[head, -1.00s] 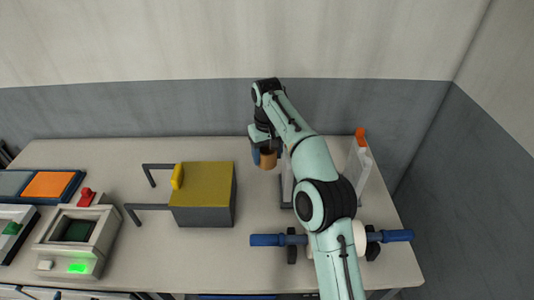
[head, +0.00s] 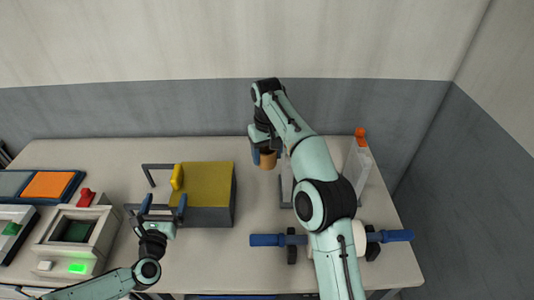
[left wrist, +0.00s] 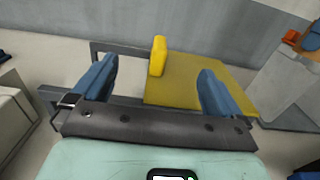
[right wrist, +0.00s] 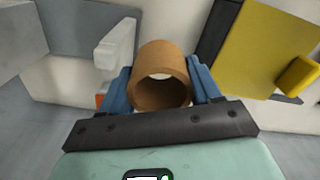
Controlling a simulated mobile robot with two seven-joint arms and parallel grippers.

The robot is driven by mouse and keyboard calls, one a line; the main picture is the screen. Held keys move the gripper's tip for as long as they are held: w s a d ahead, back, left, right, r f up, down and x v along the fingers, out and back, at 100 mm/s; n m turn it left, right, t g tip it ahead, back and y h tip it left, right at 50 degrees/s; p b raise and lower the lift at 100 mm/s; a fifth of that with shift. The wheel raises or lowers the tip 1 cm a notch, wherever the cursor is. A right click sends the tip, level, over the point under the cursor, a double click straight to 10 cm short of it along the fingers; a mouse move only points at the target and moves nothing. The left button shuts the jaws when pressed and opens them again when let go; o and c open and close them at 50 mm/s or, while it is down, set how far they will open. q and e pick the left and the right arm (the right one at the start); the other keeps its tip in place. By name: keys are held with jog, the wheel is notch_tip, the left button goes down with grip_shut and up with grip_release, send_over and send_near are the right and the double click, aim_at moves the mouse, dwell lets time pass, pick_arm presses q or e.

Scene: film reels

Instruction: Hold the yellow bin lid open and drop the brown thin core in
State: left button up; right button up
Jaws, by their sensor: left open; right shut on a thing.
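The bin (head: 208,216) is a grey box with a flat yellow lid (head: 210,183), which lies closed on top. A yellow handle tab (head: 177,177) stands up at the lid's left edge; it also shows in the left wrist view (left wrist: 158,55). My left gripper (head: 163,202) is open and empty at the bin's front left, its blue fingers apart and pointing toward the tab. My right gripper (right wrist: 160,88) is shut on the brown thin core (right wrist: 160,80), a hollow tube. It holds the core (head: 268,160) to the right of the bin, at the back of the table.
A grey bracket frame (head: 155,167) sticks out left of the bin. A beige machine (head: 75,238) with a red knob and green light stands further left. A blue-handled bar (head: 268,240) lies front right. A white upright with an orange top (head: 360,150) stands behind it.

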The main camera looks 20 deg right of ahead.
aim_at(174, 172)
pick_arm(q)
jog(key=x, duration=1.2)
jog(key=shift+d, duration=0.1)
grip_shut()
jog(key=shift+a, duration=0.2)
jog(key=w+a, duration=0.5)
jog(key=a, duration=0.7)
jog(key=shift+w+a+r, duration=0.2)
jog(key=shift+a+r, duration=0.1)
jog(key=shift+a, duration=0.05)
pick_arm(e)
jog(key=shift+w+a+f+t+y, duration=0.35)
jog(key=shift+w+a+f, duration=0.75)
jog(key=shift+a, duration=1.65)
jog(key=shift+w+a+f+t+y, duration=0.1)
jog(key=shift+w+a+f+y, duration=0.75)
jog(key=shift+a, duration=1.9)
jog(key=shift+w+a+f+t+y, duration=0.2)
jog(key=shift+w+a+f, duration=1.1)
jog(key=shift+a, duration=1.45)
